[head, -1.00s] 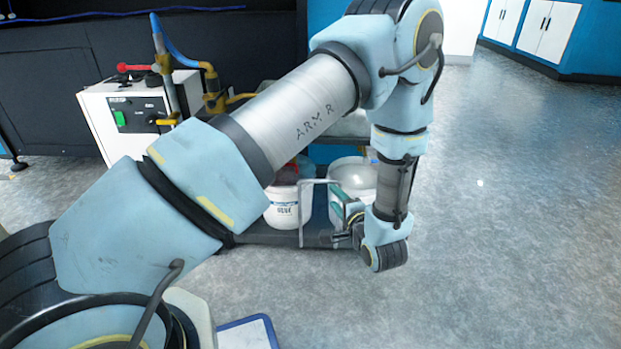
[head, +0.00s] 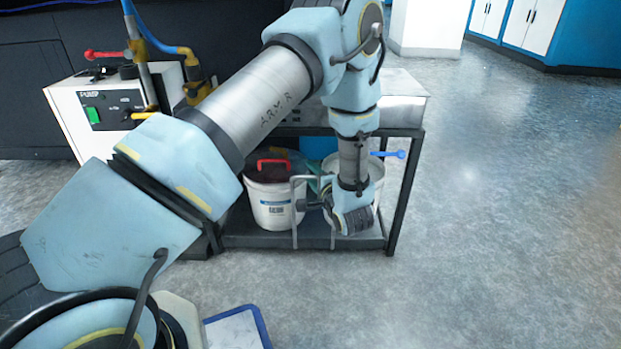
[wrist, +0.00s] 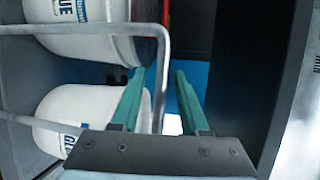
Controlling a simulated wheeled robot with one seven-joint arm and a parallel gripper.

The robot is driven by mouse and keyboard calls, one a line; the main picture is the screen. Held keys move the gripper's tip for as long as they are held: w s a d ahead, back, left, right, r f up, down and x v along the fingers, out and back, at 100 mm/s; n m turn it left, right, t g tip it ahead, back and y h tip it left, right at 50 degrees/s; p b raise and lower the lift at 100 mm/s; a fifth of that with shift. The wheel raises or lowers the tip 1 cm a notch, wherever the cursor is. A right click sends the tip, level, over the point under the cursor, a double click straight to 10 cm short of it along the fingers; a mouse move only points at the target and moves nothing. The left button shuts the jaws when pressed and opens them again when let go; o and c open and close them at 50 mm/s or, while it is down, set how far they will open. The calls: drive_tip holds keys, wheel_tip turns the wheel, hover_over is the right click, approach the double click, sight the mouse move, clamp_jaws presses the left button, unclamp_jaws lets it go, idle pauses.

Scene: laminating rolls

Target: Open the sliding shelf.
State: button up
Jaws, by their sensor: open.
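The sliding shelf (head: 270,241) is a low dark tray under a metal-topped rack, carrying white buckets. Its upright metal handle (head: 294,222) stands at the front edge; the handle bar (wrist: 162,60) also shows in the wrist view. My gripper (head: 312,204) is at the handle in the head view, its wrist hiding part of the handle and the bucket behind. In the wrist view its green fingers (wrist: 159,74) are apart, and the handle bar appears in the gap between them, closer to the left finger. I cannot tell whether they touch.
A bucket with a red handle (head: 270,192) and another white bucket (head: 372,168) stand on the shelf. A blue-handled lever (head: 393,154) sticks out near the right rack leg (head: 404,190). A pump box (head: 95,108) stands left.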

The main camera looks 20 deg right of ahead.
drive_tip(key=shift+w, duration=0.6)
clamp_jaws()
idle(1.1)
